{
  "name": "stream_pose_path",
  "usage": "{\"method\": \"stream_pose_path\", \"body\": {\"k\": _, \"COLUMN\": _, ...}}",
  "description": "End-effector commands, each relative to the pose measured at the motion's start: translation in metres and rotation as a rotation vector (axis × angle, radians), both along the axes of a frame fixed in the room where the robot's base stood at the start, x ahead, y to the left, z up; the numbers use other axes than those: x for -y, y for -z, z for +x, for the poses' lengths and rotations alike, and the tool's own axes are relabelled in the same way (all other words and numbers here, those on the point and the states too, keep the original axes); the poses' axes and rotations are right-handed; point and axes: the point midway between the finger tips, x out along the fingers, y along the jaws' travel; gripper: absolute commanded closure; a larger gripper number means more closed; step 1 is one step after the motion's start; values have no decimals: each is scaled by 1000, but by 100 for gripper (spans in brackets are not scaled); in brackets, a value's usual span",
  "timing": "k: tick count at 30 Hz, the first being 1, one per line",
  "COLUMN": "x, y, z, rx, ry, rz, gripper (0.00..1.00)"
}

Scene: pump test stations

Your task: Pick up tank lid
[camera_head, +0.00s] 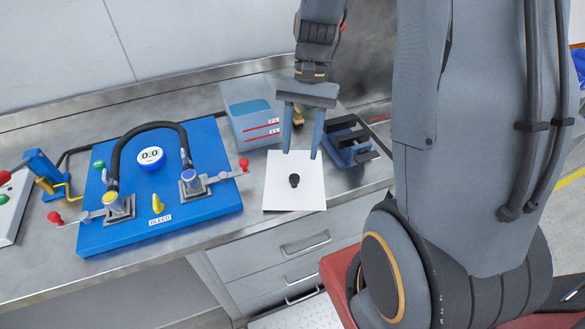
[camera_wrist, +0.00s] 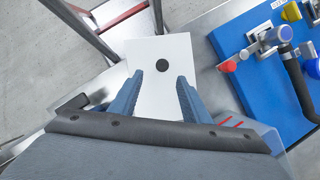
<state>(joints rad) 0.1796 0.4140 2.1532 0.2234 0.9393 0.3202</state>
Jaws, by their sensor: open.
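The tank lid (camera_head: 285,195) is a white square plate with a black round knob (camera_head: 294,181) at its middle. It lies flat on the steel counter near the front edge. My gripper (camera_head: 301,155) is open and empty, with its blue fingers pointing down above the back part of the lid. In the wrist view the lid (camera_wrist: 150,50) shows beyond my gripper (camera_wrist: 160,76), and the knob (camera_wrist: 162,65) appears just past the fingertips, between their lines. The fingers do not appear to touch the knob.
A clear tank (camera_head: 250,115) with blue liquid stands behind the lid. A blue pump panel (camera_head: 140,225) with a hose, gauge and valves lies to the left. A dark slotted holder (camera_head: 350,145) stands to the right. Drawers (camera_head: 285,255) are below the counter edge.

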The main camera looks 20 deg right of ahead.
Motion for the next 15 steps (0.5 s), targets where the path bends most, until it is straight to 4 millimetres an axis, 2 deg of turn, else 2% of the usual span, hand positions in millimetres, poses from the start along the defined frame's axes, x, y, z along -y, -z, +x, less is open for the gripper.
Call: {"method": "stream_pose_path", "body": {"k": 15, "x": -20, "y": 52, "z": -18, "rx": -2, "ry": -13, "rz": 1, "gripper": 57}}
